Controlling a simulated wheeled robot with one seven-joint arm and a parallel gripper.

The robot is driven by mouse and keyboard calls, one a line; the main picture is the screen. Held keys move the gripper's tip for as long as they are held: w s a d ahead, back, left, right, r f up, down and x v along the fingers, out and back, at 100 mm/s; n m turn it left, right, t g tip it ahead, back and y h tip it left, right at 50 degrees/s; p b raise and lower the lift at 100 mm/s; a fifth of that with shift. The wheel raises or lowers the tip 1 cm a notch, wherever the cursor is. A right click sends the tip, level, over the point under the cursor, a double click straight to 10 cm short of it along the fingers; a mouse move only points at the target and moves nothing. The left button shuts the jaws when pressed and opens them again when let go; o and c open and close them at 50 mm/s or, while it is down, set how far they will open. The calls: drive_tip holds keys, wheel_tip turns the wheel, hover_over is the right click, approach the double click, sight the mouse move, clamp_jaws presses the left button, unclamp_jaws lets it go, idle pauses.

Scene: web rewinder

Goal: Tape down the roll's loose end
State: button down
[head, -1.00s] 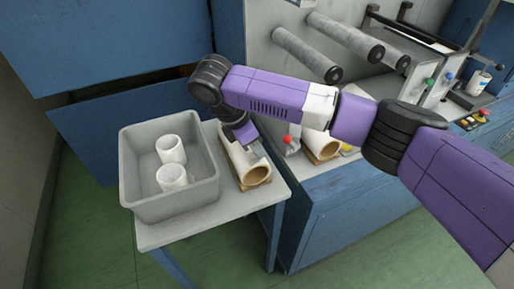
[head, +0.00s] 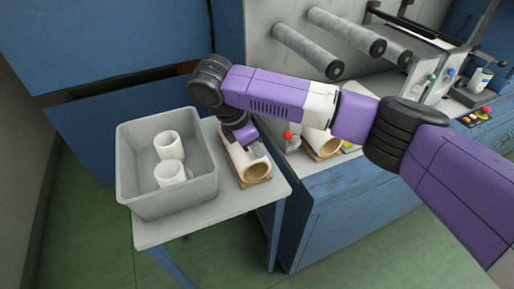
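A white roll with a brown cardboard core (head: 247,162) lies on its side in a brown cradle on the small grey table, right of the grey bin. My gripper (head: 258,152) is directly over this roll, pointing down, its fingertips at or very near the roll's upper surface. The fingers are small here, so I cannot tell whether they are open or shut. A second white roll (head: 322,142) lies on a brown cradle on the machine's bench, partly hidden by my arm. I cannot make out a loose end or any tape on either roll.
A red-knobbed part (head: 288,135) stands between the table roll and the bench roll. Grey rollers (head: 345,32) jut from the machine above. The table's front strip is clear.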

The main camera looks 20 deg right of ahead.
drive_tip(key=shift+f, duration=0.2)
idle(0.3)
drive_tip(key=c, duration=1.6)
unclamp_jaws()
drive_tip(key=v, duration=0.7)
drive_tip(key=shift+r, duration=0.4)
